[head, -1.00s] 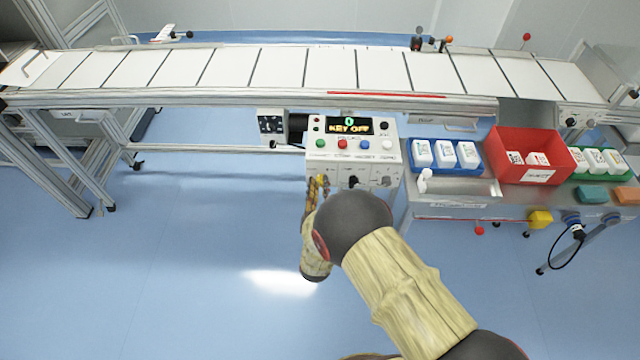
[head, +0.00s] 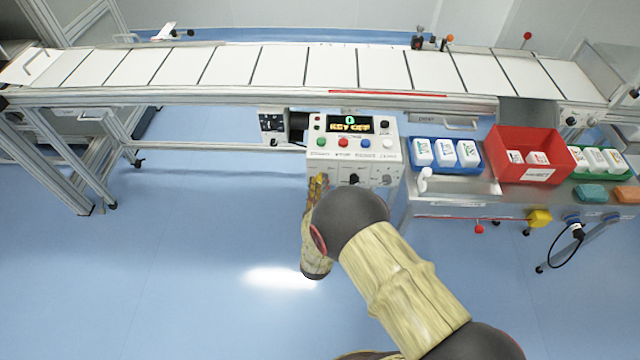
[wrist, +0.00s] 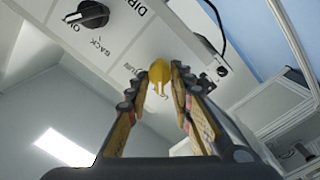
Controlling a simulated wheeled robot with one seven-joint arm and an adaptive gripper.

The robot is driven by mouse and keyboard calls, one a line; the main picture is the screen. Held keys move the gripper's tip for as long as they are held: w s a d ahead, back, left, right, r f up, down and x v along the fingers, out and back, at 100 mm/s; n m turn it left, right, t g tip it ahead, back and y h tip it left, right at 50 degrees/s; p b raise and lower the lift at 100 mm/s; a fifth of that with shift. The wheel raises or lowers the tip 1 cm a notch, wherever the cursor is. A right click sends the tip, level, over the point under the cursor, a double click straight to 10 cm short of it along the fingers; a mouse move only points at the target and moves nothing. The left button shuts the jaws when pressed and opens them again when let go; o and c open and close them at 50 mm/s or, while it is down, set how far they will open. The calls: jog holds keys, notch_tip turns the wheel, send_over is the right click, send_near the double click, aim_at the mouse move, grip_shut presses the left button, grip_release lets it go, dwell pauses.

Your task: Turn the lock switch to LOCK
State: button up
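The control box (head: 391,148) carries a display (head: 350,124) that reads KEY OFF. In the wrist view a small yellow switch or key (wrist: 159,73) stands on the pale panel; I take it as the lock switch, but its label is partly hidden and unreadable. My gripper (wrist: 158,80) points at the panel with its fingertips on either side of the yellow piece. The fingers are apart, and no firm contact shows. In the head view my gripper (head: 318,185) is at the box's lower left front, and my wrist hides the switch there.
A black knob (wrist: 87,14) marked BACK and DIR is on the same panel. Coloured buttons (head: 343,143) line the box top. The conveyor (head: 280,68) runs behind. To the right are a red bin (head: 560,165) and a blue tray (head: 480,171) of white bottles.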

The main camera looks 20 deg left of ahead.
jog(key=o, duration=0.4)
jog(key=shift+s, duration=0.1)
jog(key=v, duration=1.2)
dwell(0.3)
